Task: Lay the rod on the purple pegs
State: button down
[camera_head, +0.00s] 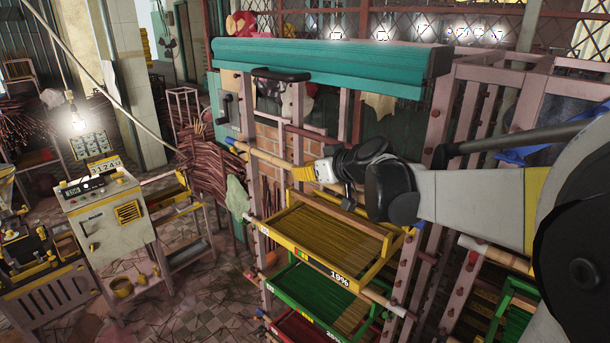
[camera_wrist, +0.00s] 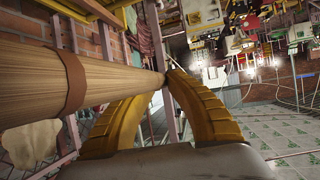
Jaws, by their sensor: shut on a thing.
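The rod (camera_head: 268,155) is pale wood and sits high at the rack front, below the teal roller cover. Its left part sticks out from my gripper (camera_head: 304,174), whose yellow fingers are shut on it. In the wrist view the rod (camera_wrist: 120,84) with a brown band runs from the left edge to between the curved yellow fingers of my gripper (camera_wrist: 158,90). A blue tip (camera_head: 230,141) shows near the left rack post. I cannot make out which pegs are purple, or whether the rod touches any peg. My arm hides the rod's right part.
Below the rod, a yellow tray (camera_head: 265,235) and a green tray (camera_head: 281,297) sit in the rack. The teal cover (camera_head: 330,62) spans above. Pink rack posts (camera_head: 440,120) with small pegs stand at the right. A control cabinet (camera_head: 103,222) stands at left.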

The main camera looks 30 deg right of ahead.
jog(key=shift+s+a+r+p, duration=0.7)
jog(key=shift+s+a+r, duration=1.1)
jog(key=shift+a+r, duration=2.8)
jog(key=s+a+p, duration=0.1)
jog(key=s+a, duration=0.2)
jog(key=a, duration=0.5)
jog(key=s+a+p, duration=0.1)
jog(key=s+a, duration=0.2)
jog(key=a, duration=0.6)
jog(key=shift+a+f+p, duration=0.3)
jog(key=shift+f+p, duration=0.05)
jog(key=shift+f, duration=0.05)
